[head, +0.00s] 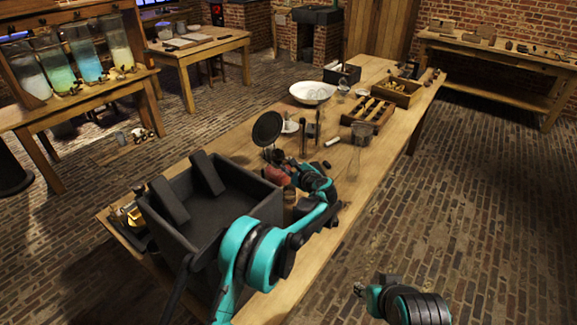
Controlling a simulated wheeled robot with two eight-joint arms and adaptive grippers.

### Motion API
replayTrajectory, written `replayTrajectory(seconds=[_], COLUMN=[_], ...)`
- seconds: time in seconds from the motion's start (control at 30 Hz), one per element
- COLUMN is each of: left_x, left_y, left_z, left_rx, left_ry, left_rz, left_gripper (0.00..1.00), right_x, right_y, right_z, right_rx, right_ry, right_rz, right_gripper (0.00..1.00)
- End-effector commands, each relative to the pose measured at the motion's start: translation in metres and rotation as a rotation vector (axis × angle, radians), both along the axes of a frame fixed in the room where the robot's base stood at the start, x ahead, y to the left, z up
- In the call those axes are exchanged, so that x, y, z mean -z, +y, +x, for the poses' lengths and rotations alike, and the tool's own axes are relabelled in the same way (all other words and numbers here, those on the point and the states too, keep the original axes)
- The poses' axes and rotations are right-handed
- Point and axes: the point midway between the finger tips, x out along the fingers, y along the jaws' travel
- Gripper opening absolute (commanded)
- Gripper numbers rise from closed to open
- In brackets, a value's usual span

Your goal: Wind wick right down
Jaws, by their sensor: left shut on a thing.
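A small reddish-brown object (277,174) stands on the table just right of the dark bin; I cannot tell for sure that it is a lamp. My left gripper (281,158) is at its top, shut on a part of it that the fingers mostly hide. No wick or winding knob can be made out. A yellow glowing, lantern-like thing (133,214) stands at the table's left end, partly hidden by the bin. My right gripper (360,289) is low at the bottom right, off the table; its fingers are too small to read.
The dark open bin (262,207) fills the near end of the wooden table (318,228). The brick floor at right is clear.

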Motion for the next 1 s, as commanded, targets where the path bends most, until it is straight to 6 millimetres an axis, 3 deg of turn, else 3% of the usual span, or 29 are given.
replayTrajectory(seconds=[0.33, 0.37, 0.43, 0.83, 1.0], left_x=[0.0006, 0.0006, 0.0006, 0.0009, -0.0004], left_y=[0.0002, 0.0002, 0.0002, 0.0002, -0.0013], left_z=[-0.0003, -0.0003, -0.0003, -0.0002, 0.0008], left_rx=[-0.001, -0.001, -0.001, -0.002, -0.002], left_ry=[-0.002, -0.001, -0.001, 0.008, 0.088], left_rz=[-0.003, -0.003, -0.003, 0.006, 0.088], left_gripper=[0.00, 0.20, 0.39, 0.39, 0.39], right_x=[0.0001, 0.0001, 0.0001, 0.0000, -0.0007], right_y=[0.0000, 0.0000, 0.0000, 0.0000, 0.0000], right_z=[0.0000, 0.0000, 0.0000, 0.0000, 0.0000], right_rx=[0.000, 0.000, 0.000, 0.000, 0.000], right_ry=[0.000, 0.000, 0.000, 0.000, 0.000], right_rz=[0.000, 0.000, 0.000, 0.000, 0.000], right_gripper=[0.39, 0.39, 0.39, 0.39, 0.39])
